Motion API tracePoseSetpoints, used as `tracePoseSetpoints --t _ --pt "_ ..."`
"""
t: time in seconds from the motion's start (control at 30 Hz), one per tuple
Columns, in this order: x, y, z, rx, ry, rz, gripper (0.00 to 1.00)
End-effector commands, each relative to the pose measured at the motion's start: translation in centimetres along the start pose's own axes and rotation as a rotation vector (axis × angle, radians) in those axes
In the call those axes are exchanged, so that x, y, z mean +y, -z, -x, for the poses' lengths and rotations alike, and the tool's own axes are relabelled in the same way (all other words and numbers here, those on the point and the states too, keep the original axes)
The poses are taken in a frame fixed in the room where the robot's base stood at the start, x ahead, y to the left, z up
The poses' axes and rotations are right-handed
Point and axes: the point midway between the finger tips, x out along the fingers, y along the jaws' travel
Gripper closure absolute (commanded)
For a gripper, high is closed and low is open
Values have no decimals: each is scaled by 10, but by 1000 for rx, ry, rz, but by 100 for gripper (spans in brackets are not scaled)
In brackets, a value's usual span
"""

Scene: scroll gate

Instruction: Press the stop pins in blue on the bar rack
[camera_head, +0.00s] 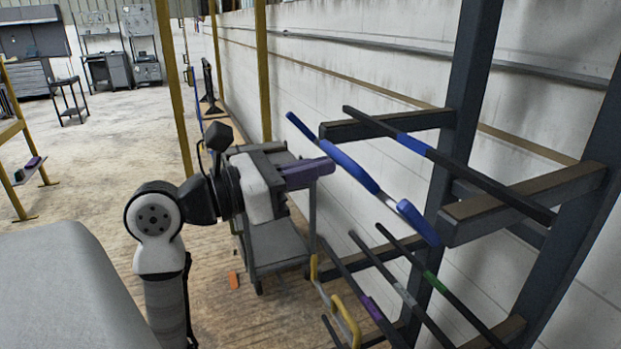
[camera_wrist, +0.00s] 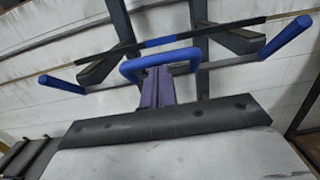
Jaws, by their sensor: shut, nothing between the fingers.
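The bar rack (camera_head: 470,90) has dark upright posts and forward arms at the right of the head view. A dark bar with a blue band (camera_head: 410,143) lies across its upper arms. In front of it is a blue fitting: a blue U-shaped handle (camera_head: 350,170) between two blue pin ends, one far (camera_head: 300,126) and one near (camera_head: 418,222). The wrist view shows the handle (camera_wrist: 130,68), left pin (camera_wrist: 60,84) and right pin (camera_wrist: 287,37). My gripper (camera_head: 328,166), with purple fingers, is shut and empty; its tips (camera_wrist: 155,74) are at the handle's opening. I cannot tell whether they touch.
Lower on the rack are bars with purple (camera_head: 372,308), grey (camera_head: 404,295) and green (camera_head: 434,282) bands, and a yellow fitting (camera_head: 345,318). A grey cart (camera_head: 275,240) stands behind my arm. A white wall (camera_head: 370,70) backs the rack. Open floor lies left.

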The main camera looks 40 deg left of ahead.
Motion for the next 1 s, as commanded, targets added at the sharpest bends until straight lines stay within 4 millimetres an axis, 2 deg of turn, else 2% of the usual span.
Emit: tracePoseSetpoints --t 0.2,0.5,1.0 --pt "0 -17 -9 213 -1 -6 100" --pt "0 -28 -23 458 1 -2 100" --pt "0 -37 -38 445 2 -1 100"
